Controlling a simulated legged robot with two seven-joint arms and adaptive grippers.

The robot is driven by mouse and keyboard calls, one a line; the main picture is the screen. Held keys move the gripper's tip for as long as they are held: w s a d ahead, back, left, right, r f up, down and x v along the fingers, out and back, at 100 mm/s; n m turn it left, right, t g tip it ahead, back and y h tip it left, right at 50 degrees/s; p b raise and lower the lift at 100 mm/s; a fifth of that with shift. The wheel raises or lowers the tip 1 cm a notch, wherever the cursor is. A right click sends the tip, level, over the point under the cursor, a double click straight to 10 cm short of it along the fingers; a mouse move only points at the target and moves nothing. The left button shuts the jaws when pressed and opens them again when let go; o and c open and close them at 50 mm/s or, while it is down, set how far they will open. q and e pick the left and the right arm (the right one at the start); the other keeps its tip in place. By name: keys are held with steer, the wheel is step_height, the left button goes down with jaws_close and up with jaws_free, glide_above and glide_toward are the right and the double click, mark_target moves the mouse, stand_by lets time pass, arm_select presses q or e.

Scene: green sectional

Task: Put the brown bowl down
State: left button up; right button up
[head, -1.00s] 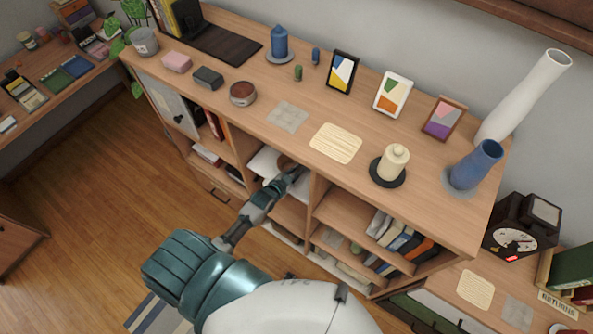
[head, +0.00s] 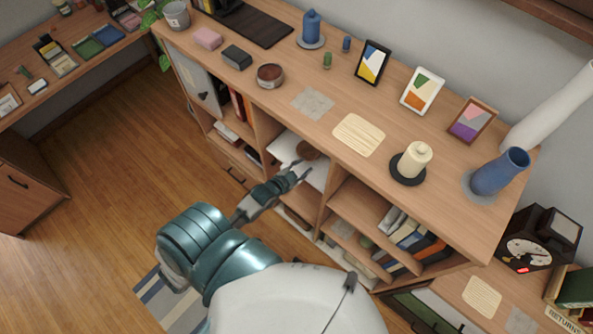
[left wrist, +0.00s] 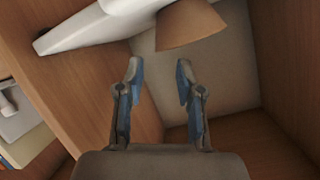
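The brown bowl (head: 307,150) sits in an upper compartment of the wooden shelf unit, on or against a white surface (head: 284,146). In the left wrist view the bowl (left wrist: 188,25) is at the top, cut off by the frame edge, just beyond my fingertips. My left gripper (left wrist: 158,70) is open, with an empty gap between its two blue-grey fingers. In the head view my left gripper (head: 301,170) is at the compartment's front opening, a little short of the bowl. The shelf top hides part of the compartment. My right gripper is not in view.
The wooden shelf top (head: 310,75) overhangs the compartment. A vertical divider (head: 328,192) stands to its right, near my gripper. Books (head: 405,235) fill part of the right compartments. A candle (head: 412,160) and a blue vase (head: 500,172) stand on top.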

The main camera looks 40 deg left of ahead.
arm_select(q)
steer(key=v, duration=0.4)
steer(key=shift+s+a+r, duration=0.1)
steer(key=shift+s+a, duration=0.05)
steer(key=shift+s, duration=0.1)
